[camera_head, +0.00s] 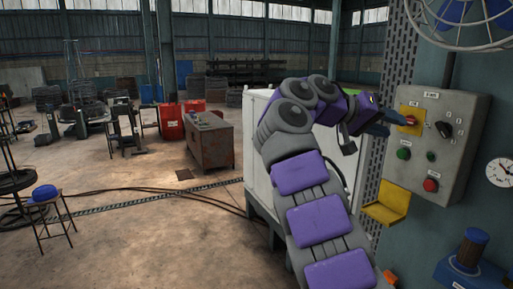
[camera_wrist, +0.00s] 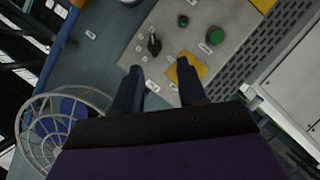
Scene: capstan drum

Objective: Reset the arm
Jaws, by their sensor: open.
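My gripper (camera_head: 382,121) is raised in front of the grey control panel (camera_head: 462,108), close to its left side. In the wrist view my gripper (camera_wrist: 160,86) has its two dark fingers spread apart, with nothing between them. A yellow plate (camera_head: 413,129) with a red knob (camera_head: 409,120) sits by the fingertips. In the wrist view the right finger partly covers the yellow plate (camera_wrist: 183,67); I cannot tell whether they touch. A black knob (camera_head: 444,130) is right of the plate. My purple and grey arm is bent upward.
Green buttons (camera_head: 404,153) and a red button (camera_head: 430,185) are lower on the panel. A fan cage (camera_head: 470,22) is above. A blue drum (camera_head: 471,248) stands lower right, below a clock (camera_head: 501,171). A white cabinet (camera_head: 262,150) is behind my arm. Open floor lies left.

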